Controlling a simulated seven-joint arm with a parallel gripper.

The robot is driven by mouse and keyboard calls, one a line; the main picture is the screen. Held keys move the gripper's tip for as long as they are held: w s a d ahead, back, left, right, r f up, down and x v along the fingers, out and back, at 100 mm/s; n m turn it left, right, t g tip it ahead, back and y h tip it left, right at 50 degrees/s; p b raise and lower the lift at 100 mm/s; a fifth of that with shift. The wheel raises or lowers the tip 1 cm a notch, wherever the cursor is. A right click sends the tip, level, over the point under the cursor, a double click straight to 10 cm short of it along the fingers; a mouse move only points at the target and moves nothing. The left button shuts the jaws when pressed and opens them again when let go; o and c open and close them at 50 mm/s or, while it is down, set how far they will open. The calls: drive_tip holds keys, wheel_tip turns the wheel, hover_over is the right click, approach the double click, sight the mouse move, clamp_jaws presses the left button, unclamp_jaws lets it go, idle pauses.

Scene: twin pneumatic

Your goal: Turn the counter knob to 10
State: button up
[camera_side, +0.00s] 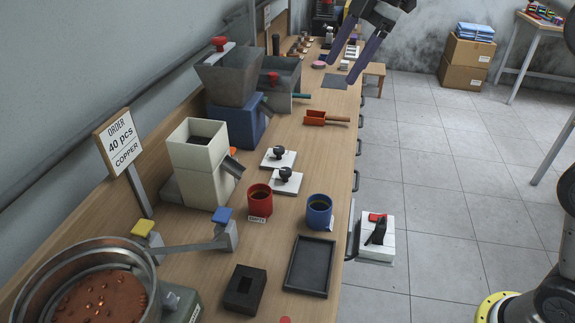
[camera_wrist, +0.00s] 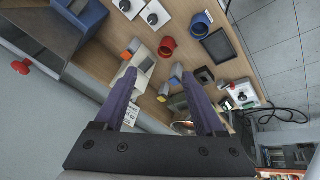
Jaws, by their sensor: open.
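Two black knobs sit on white square plates on the bench in the side view, the farther knob (camera_side: 279,152) and the nearer knob (camera_side: 285,174). I cannot tell which is the counter knob, and no numbers are readable on either plate. In the wrist view the two knobs show near the top edge, one (camera_wrist: 125,5) partly cut off and one (camera_wrist: 153,18). My gripper (camera_side: 342,80) is open and empty, high over the far part of the bench. Its spread purple fingers (camera_wrist: 160,73) show in the wrist view, well apart from both knobs.
A red cup (camera_side: 260,199), a blue cup (camera_side: 319,211) and a black tray (camera_side: 310,265) stand nearer the camera. A cream hopper box (camera_side: 196,170) and a blue-based grey hopper (camera_side: 232,85) stand to the left. A red-handled scoop (camera_side: 318,118) lies behind the plates.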

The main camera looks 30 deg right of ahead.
drive_tip(key=w+a+f+g, duration=0.1)
drive_tip(key=w+f, duration=0.7)
drive_tip(key=f, duration=0.1)
drive_tip(key=g, duration=0.2)
approach(285, 170)
drive_tip(key=shift+y, duration=0.3)
drive_tip(key=x, duration=0.8)
drive_tip(key=shift+s+d+f, duration=0.15)
drive_tip(key=shift+f, duration=0.2)
clamp_jaws()
